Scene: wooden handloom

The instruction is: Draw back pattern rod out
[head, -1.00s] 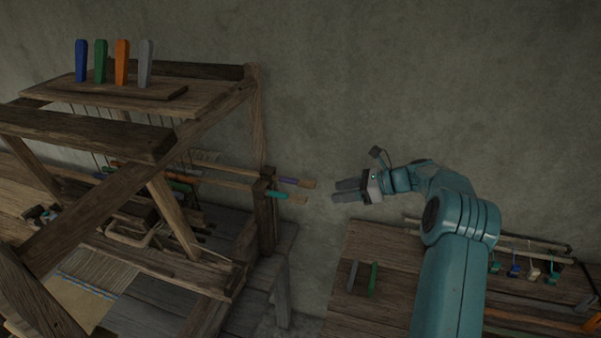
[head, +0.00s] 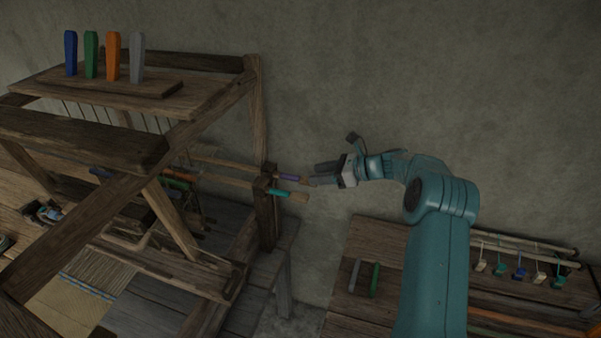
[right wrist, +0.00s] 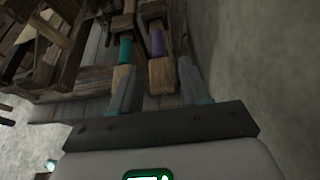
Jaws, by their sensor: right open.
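Two wooden rods stick out of the loom's right side. The back one has a purple band (head: 289,177) and a bare wooden end. The front one has a teal band (head: 279,192) and a wooden end (head: 299,197). My right gripper (head: 312,175) is open at the end of the purple-banded rod. In the right wrist view the wooden end of that rod (right wrist: 160,77) lies between my two fingers, with no clear grip. The teal-banded rod (right wrist: 124,50) is just left of them, partly behind the left finger. My left gripper is not in view.
The loom post (head: 266,215) stands close to the left of the rod ends. Blue, green, orange and grey pegs stand on the loom's top shelf (head: 165,88). A wooden bench (head: 335,300) with a grey and a green piece is at lower right. The wall is behind.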

